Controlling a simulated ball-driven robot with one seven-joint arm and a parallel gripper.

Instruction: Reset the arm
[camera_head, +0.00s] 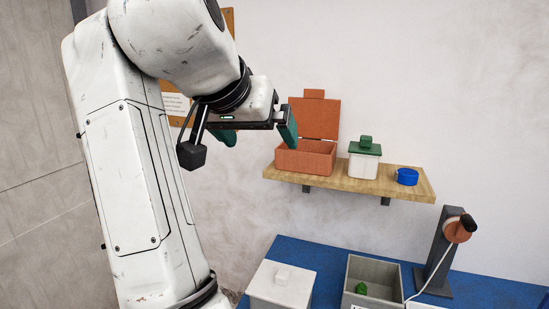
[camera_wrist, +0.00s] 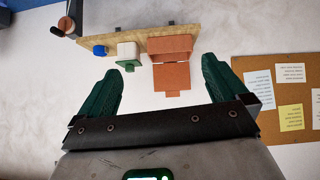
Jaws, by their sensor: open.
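My arm is raised at the left of the head view. My gripper (camera_head: 258,135) is held in the air in front of the wall, left of the wooden shelf (camera_head: 410,187). Its two green fingers are spread wide with nothing between them. They also show apart in the wrist view (camera_wrist: 160,87), where the scene appears upside down. The open orange box (camera_head: 305,161) stands on the left end of the shelf with its lid up. The right finger overlaps the box's left side in the head view; I cannot tell the gap in depth.
A white tin with a green lid (camera_head: 364,165) and a blue cup (camera_head: 407,177) stand on the shelf. Below, a blue table (camera_head: 335,260) bears a white lidded box (camera_head: 283,285), a grey bin (camera_head: 375,271) with a green piece inside, and a dark stand (camera_head: 437,250). A corkboard (camera_wrist: 285,68) hangs on the wall.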

